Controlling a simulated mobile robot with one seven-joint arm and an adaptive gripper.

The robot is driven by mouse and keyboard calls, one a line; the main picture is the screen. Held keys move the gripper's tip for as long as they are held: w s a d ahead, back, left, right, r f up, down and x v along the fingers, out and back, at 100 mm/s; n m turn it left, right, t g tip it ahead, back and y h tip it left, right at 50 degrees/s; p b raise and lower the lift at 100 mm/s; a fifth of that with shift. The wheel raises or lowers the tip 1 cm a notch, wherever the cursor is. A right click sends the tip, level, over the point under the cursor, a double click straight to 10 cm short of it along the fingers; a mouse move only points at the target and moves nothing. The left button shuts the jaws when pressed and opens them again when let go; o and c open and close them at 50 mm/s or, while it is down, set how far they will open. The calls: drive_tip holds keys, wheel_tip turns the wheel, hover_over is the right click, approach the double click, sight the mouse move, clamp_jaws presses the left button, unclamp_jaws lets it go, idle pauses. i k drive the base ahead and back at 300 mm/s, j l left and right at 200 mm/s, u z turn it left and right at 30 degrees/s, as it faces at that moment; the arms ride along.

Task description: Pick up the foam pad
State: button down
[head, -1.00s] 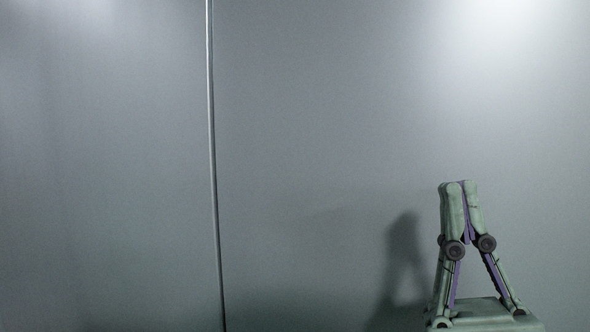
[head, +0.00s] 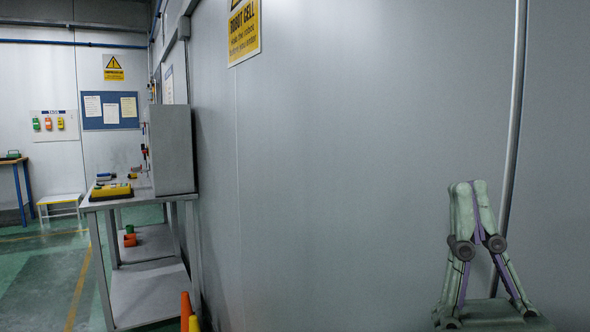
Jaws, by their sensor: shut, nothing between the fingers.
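My gripper (head: 469,188) stands upright at the lower right of the head view, pale green with purple inner links. Its fingertips are together and nothing is between them. It is in front of a bare grey wall and apart from every object. I cannot make out a foam pad in this view.
A metal workbench (head: 150,292) with a lower shelf stands against the wall at left. It holds a yellow item (head: 111,190) and small tools. Orange and yellow cones (head: 186,310) stand near its foot. Green floor (head: 40,270) is open at far left.

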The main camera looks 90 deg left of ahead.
sight(104, 176)
drive_tip(key=i+u, duration=0.1)
drive_tip(key=u, duration=3.8)
drive_tip(key=i+j+u, duration=0.3)
drive_tip(key=i+u, duration=0.15)
drive_tip(key=i, duration=0.35)
drive_tip(key=i+u, duration=0.3)
drive_tip(key=i, duration=1.9)
drive_tip(key=i+z, duration=0.2)
drive_tip(key=i, duration=0.5)
drive_tip(key=i+j+z, duration=0.2)
drive_tip(key=i, duration=0.5)
drive_tip(key=i+j+z, duration=0.15)
drive_tip(key=i+z, duration=0.2)
drive_tip(key=i+j+z, duration=0.2)
drive_tip(key=z, duration=0.15)
drive_tip(key=i+j+z, duration=0.35)
drive_tip(key=k+l, duration=0.1)
